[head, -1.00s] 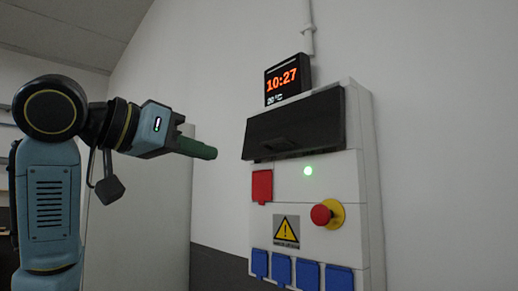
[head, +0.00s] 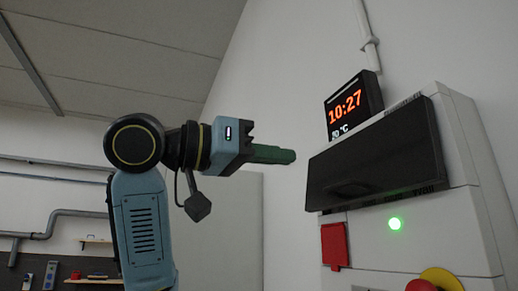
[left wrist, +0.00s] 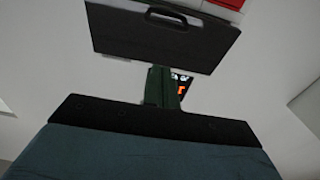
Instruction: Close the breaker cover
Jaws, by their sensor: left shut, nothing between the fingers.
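The black breaker cover (head: 375,158) is on the upper part of the white electrical panel (head: 440,225). My left gripper (head: 288,156) is shut and empty. Its green fingers point at the cover's left edge, with a small gap in the head view. The fingers also show in the left wrist view (left wrist: 161,88). My right gripper is not in view.
A clock display (head: 352,107) stands above the panel. Below the cover are a green light (head: 394,224), a red socket cover (head: 335,246) and a red knob on yellow (head: 436,282). A pipe runs up the wall. Shelves and tools are at the far left.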

